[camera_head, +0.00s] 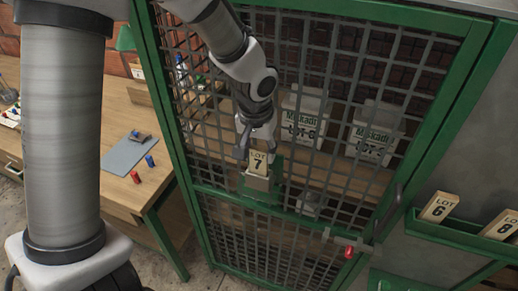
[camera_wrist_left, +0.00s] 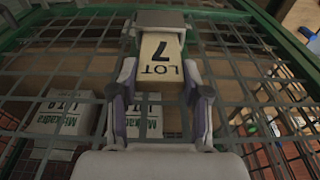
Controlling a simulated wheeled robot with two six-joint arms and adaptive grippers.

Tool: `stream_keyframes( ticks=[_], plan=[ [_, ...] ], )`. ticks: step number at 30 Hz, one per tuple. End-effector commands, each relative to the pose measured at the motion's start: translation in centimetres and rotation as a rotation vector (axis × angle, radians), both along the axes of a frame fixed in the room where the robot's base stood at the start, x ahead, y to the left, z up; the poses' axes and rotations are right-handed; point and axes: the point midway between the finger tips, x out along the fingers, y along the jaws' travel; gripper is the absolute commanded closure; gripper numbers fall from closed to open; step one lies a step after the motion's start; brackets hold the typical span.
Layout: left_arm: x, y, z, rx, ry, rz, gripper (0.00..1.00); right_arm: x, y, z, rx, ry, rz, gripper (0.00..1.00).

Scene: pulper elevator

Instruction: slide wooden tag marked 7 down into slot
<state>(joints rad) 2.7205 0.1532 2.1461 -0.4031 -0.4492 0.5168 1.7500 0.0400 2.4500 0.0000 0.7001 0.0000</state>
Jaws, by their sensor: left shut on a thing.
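The wooden tag marked LOT 7 (camera_head: 258,163) is held upright in front of the green mesh door. My left gripper (camera_head: 257,150) is shut on its upper part from above. The tag's lower end meets the small grey metal slot holder (camera_head: 259,183) on a green plate. In the left wrist view, the tag (camera_wrist_left: 160,62) sits between the fingers of the gripper (camera_wrist_left: 160,88), its far end at the grey holder (camera_wrist_left: 161,19). How deep the tag sits in the holder I cannot tell. My right gripper is not in view.
Tags marked 6 (camera_head: 439,207) and 8 (camera_head: 500,226) stand in a green tray (camera_head: 455,238) at the right. A red-tipped latch (camera_head: 348,252) is on the door. White boxes (camera_head: 372,140) stand behind the mesh. A wooden bench (camera_head: 118,190) is at the left.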

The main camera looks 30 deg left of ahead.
Motion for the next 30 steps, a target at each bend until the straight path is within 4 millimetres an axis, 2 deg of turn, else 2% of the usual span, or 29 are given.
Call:
stream_keyframes(
  ticks=[2,3,5,16,25,30],
  plan=[
    [0.0,0.0,0.0,0.0,0.0,0.0,0.88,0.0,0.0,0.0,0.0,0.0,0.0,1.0],
    [0.0,0.0,0.0,0.0,0.0,0.0,0.43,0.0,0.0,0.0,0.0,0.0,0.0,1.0],
    [0.0,0.0,0.0,0.0,0.0,0.0,0.24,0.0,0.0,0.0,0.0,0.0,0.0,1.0],
    [0.0,0.0,0.5,0.0,-0.002,0.001,0.24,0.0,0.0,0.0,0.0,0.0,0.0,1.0],
    [-0.8,-0.2,6.0,0.001,-0.004,0.001,0.24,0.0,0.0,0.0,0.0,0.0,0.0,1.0],
    [-1.1,-0.3,7.4,0.0,-0.001,0.0,0.24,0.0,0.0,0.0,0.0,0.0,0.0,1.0]
  ],
)
